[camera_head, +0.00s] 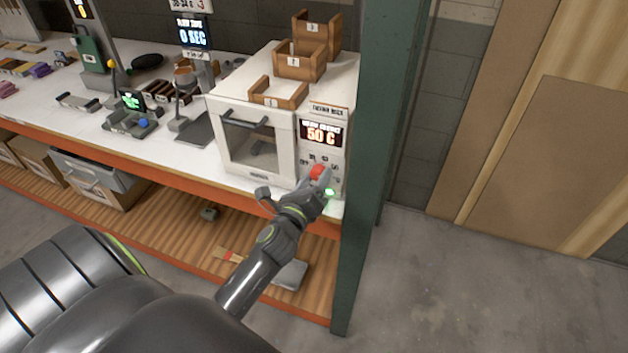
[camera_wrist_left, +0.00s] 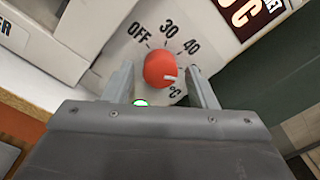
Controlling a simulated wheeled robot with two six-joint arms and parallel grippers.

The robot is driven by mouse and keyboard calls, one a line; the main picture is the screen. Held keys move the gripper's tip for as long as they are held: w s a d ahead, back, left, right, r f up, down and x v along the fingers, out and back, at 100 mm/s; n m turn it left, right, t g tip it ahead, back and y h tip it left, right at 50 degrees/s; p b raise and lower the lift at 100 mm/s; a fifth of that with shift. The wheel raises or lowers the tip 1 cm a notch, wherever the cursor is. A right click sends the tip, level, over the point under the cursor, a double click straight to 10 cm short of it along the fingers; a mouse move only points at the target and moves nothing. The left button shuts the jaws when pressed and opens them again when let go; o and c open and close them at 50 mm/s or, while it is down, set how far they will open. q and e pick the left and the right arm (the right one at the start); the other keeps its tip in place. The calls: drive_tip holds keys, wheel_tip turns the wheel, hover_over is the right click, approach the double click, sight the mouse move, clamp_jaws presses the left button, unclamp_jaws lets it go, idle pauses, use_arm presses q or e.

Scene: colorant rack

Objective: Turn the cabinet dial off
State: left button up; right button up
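The white cabinet (camera_head: 228,108), labelled as a dryer or oven, stands on the bench with a lit "50 C" display (camera_head: 320,133). Its red round dial (camera_head: 317,171) is below the display. In the left wrist view the dial (camera_wrist_left: 159,66) is near the middle, with OFF, 30 and 40 printed around it. Its white mark points right and slightly down, away from OFF. My left gripper (camera_head: 321,186) is at the dial. In the wrist view its fingers (camera_wrist_left: 161,72) stand on either side of the dial with visible gaps. My right gripper is not in view.
Wooden trays (camera_head: 300,64) sit on top of the cabinet. A green post (camera_head: 375,150) rises close to its right. Scales and tools cover the bench (camera_head: 165,150) to the left. Boxes (camera_head: 95,182) stand on the lower shelf. Floor (camera_head: 490,290) to the right is clear.

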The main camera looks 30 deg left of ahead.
use_arm(q)
drive_tip(key=c, duration=0.8)
drive_tip(key=shift+c, duration=0.2)
